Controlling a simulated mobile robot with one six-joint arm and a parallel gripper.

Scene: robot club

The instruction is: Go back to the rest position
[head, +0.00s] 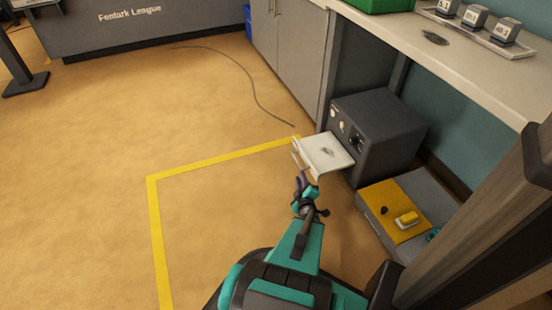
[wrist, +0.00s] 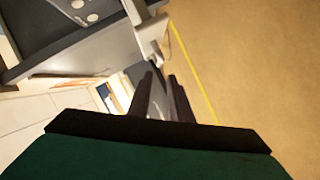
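My arm reaches out from the bottom of the head view. My gripper (head: 304,178) is just in front of the near edge of a pale flap or tray (head: 325,152) that sticks out from a dark grey box with knobs (head: 385,130). In the wrist view my gripper's two dark fingers (wrist: 162,78) stand apart with a gap between them, and I see nothing held. The pale handle part (wrist: 150,38) of the flap shows just beyond the fingertips. Whether a finger touches it I cannot tell.
A yellow-topped grey case (head: 395,212) lies right of my arm. A worktop (head: 460,60) above carries a green bin (head: 378,4) and a tray of weights (head: 480,35). A cable (head: 250,85) lies on the floor. Floor left of my arm is open, with yellow tape (head: 153,220).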

